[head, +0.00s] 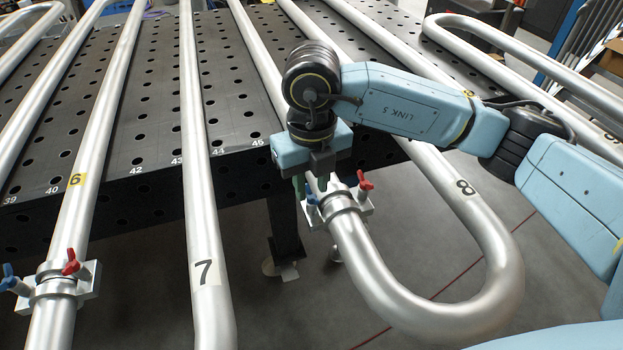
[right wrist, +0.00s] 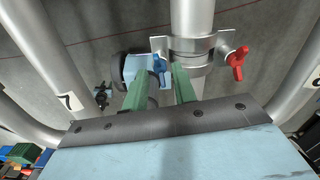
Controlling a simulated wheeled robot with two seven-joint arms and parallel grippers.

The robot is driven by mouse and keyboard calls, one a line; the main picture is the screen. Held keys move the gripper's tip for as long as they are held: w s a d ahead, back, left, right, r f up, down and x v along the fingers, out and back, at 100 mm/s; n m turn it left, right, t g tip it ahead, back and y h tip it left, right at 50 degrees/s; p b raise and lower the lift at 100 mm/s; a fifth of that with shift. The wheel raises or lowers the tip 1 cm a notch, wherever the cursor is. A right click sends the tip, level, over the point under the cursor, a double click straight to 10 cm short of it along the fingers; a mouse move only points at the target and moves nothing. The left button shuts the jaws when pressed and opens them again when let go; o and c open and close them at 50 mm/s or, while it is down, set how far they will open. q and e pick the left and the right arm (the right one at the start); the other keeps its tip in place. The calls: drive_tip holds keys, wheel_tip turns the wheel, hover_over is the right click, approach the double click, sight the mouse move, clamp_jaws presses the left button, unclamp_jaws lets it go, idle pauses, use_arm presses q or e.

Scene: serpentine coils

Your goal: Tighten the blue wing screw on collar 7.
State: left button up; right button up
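My right gripper (head: 308,188) points down at a metal collar (head: 342,203) on the straight pipe that runs into the bend marked 8. This collar has a blue wing screw (head: 311,198) on its left and a red one (head: 365,183) on its right. No number 7 tag shows on it. In the right wrist view, the two green fingers (right wrist: 163,82) stand apart, with the blue wing screw (right wrist: 160,64) around the gap near their tips. Whether they touch it I cannot tell. My left gripper is not in view.
Another collar (head: 52,280) with blue and red wing screws sits on the pipe tagged 6. The pipe marked 7 (head: 204,250) runs between the two collars. The perforated black table (head: 130,190) lies behind; open floor shows below.

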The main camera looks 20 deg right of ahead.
sight(312, 191)
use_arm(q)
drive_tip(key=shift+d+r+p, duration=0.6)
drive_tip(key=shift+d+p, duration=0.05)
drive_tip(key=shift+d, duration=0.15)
use_arm(e)
wheel_tip(312, 191, up, 13)
drive_tip(key=shift+r, duration=0.2)
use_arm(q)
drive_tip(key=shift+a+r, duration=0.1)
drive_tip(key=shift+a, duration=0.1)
